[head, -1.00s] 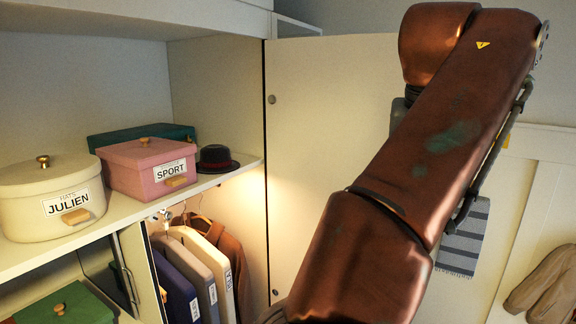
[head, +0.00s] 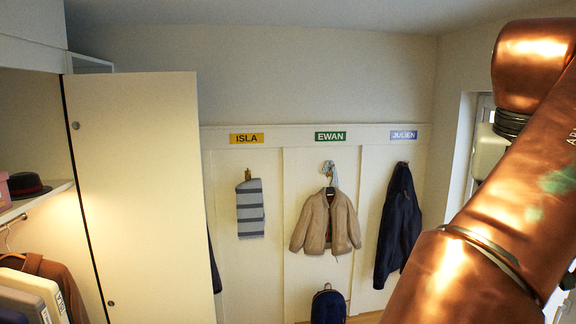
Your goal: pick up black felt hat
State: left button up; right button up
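The black felt hat (head: 27,186) sits on the cubby shelf (head: 40,199) at the far left of the head view. It has a low crown, a dark red band and a brim, and rests upright beside a pink box. A copper-coloured arm link of mine fills the right side of the view, well apart from the hat. Neither gripper shows in the frame.
An open cabinet door (head: 140,200) stands just right of the hat. A pink box (head: 3,192) is at the left edge. Clothes (head: 45,280) hang below the shelf. A striped scarf (head: 250,208), a beige jacket (head: 326,222) and a dark coat (head: 399,225) hang on the back wall.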

aim_at(24, 185)
jog(key=u, duration=0.3)
jog(key=i, duration=0.95)
jog(key=u, duration=1.1)
jog(key=i, duration=1.6)
jog(key=u, duration=1.55)
jog(key=i, duration=0.65)
jog(key=u, duration=0.35)
